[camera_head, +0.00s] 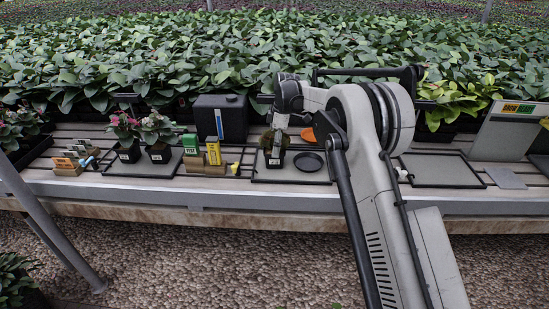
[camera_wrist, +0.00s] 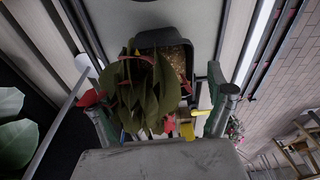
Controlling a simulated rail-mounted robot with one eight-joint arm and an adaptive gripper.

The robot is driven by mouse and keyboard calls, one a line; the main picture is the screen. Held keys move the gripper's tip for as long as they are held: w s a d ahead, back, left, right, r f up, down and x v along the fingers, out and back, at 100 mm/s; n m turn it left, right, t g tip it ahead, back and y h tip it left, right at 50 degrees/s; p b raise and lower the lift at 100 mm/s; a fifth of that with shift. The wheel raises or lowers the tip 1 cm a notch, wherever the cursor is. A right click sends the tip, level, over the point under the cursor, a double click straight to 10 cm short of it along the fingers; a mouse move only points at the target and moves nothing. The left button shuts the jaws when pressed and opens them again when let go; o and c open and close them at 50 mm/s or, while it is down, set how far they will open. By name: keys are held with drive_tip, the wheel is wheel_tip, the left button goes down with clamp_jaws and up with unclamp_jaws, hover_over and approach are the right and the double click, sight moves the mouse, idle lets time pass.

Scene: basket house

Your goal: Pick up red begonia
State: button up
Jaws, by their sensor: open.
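A potted plant with large dark green leaves (camera_wrist: 140,88) and small red flower parts, matching the red begonia, fills the middle of the wrist view. Its black square pot (camera_wrist: 146,39) shows soil on one side. In the head view the black pot (camera_head: 274,160) stands on a framed mat on the bench, its foliage mostly hidden under my gripper (camera_head: 277,137). My gripper is open, with its two green-sided fingers (camera_wrist: 160,108) on either side of the plant in the wrist view. I cannot tell whether they touch the leaves.
Two pink-flowered pots (camera_head: 130,153) stand left, with green and yellow boxes (camera_head: 213,152) between. A dark container (camera_head: 222,116) stands behind. The right mat (camera_head: 440,171) is clear.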

drive_tip(key=shift+a+f+b, duration=0.2)
drive_tip(key=shift+a+f, duration=0.05)
drive_tip(key=shift+f, duration=1.1)
drive_tip(key=shift+a+f+b, duration=0.15)
drive_tip(key=shift+a+f, duration=0.1)
drive_tip(key=shift+f, duration=1.05)
drive_tip(key=c, duration=1.4)
drive_tip(key=shift+r, duration=0.1)
